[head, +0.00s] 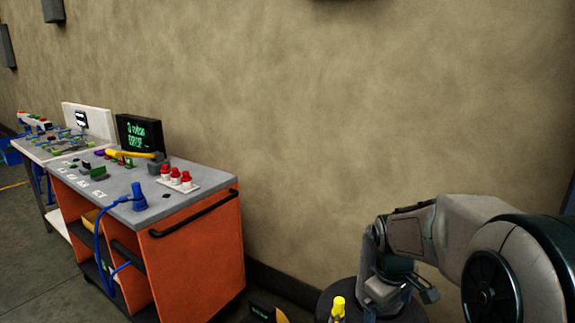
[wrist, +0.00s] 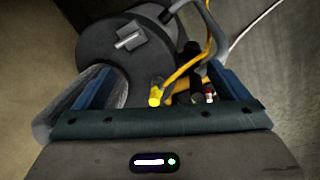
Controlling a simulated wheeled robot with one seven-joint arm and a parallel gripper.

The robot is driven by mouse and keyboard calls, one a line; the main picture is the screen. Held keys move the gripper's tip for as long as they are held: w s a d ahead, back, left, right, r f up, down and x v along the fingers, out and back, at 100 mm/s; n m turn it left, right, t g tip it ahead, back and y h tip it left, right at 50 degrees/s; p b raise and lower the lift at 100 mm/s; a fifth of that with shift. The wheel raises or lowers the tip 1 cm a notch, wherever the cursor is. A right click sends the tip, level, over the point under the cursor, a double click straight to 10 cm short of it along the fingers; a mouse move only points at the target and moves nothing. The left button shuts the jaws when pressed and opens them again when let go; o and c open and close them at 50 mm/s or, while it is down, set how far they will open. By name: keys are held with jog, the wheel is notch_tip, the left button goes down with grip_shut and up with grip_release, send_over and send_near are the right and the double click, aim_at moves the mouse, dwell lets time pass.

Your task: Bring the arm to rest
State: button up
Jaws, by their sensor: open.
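My arm reaches in from the right of the head view, folded and bent downward. My gripper (head: 408,287) hangs low there, near a dark round-topped thing (head: 322,309). In the wrist view my gripper (wrist: 160,88) shows two blue fingers wide apart with nothing held between them. Beyond the fingers is the dark round body (wrist: 105,50) with a small grey piece on top. A yellow-tipped part (wrist: 155,97) and a yellow cable (wrist: 185,70) show past the gripper's edge.
An orange cart (head: 195,245) with a grey top stands at the left, bearing red-capped pieces (head: 175,176), a blue tool (head: 138,198) and a small black screen (head: 139,135). A bare wall (head: 330,120) runs behind. Floor (head: 30,270) is open at the far left.

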jog(key=s+a+r+m+t+p, duration=0.1)
jog(key=s+a+r+m, duration=0.1)
jog(key=s, duration=0.5)
jog(key=s+a+r+m+y, duration=0.1)
jog(key=s+a+r+m, duration=0.2)
jog(key=s, duration=0.5)
jog(key=shift+s+a+m+t+p, duration=0.15)
jog(key=shift+a+m+t+p, duration=0.25)
jog(key=shift+a+m, duration=0.5)
